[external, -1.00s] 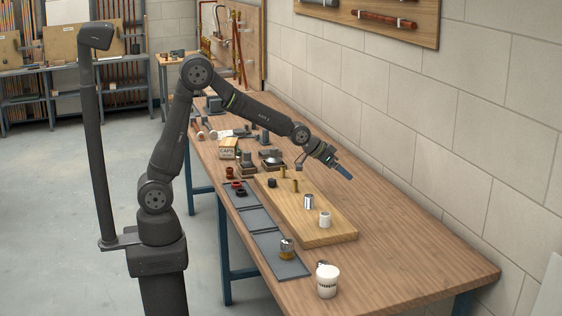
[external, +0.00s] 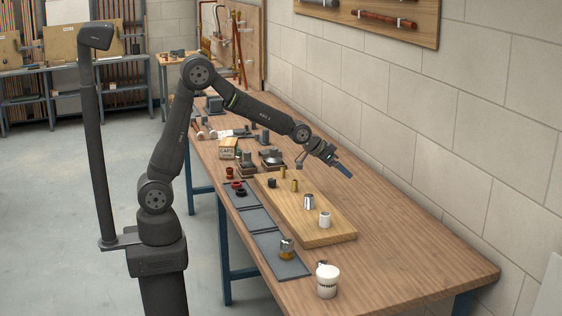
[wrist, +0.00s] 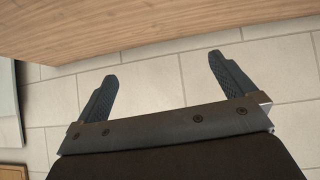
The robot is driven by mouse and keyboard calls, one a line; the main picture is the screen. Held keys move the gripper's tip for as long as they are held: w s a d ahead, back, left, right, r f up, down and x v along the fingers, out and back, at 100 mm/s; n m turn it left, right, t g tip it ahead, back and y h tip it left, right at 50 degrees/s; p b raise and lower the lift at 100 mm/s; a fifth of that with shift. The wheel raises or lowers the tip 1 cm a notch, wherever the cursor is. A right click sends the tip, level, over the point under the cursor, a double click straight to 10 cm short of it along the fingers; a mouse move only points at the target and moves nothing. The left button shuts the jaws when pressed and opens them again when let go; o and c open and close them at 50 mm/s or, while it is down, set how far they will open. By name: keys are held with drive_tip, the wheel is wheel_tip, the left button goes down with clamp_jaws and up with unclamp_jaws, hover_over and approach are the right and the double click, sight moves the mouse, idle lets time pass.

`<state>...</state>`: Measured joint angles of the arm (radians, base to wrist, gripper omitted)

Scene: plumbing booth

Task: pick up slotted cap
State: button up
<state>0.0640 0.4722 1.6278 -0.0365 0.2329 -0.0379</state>
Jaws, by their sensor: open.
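My gripper (external: 343,168) is open and empty. It hangs above the far side of the wooden board, pointing to the right toward the block wall. In the wrist view its two fingers (wrist: 163,68) stand wide apart with nothing between them. No slot shows on any part, so I cannot tell which one is the slotted cap. A chrome cap (external: 309,202) and a white cap (external: 325,219) stand on the board. None of these shows in the wrist view.
The wooden board (external: 338,237) also holds brass stubs (external: 295,185) and a dark piece (external: 272,183). A white tub (external: 327,281) stands at the near end. The bench (external: 420,255) is clear to the right.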

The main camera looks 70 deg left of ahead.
drive_tip(key=c, duration=0.4)
drive_tip(key=shift+o, duration=0.2)
drive_tip(key=shift+d, duration=0.1)
drive_tip(key=m+g+h, duration=0.3)
drive_tip(key=m+g, duration=0.4)
drive_tip(key=m, duration=0.5)
approach(327, 268)
drive_tip(key=x, duration=0.7)
drive_tip(key=shift+f, duration=0.4)
drive_tip(key=shift+s+d+x, duration=0.1)
drive_tip(key=shift+s+x, duration=0.05)
drive_tip(key=shift+x, duration=1.2)
drive_tip(key=shift+s+d+x, duration=0.1)
drive_tip(key=shift+s+x, duration=0.05)
drive_tip(key=shift+x, duration=1.25)
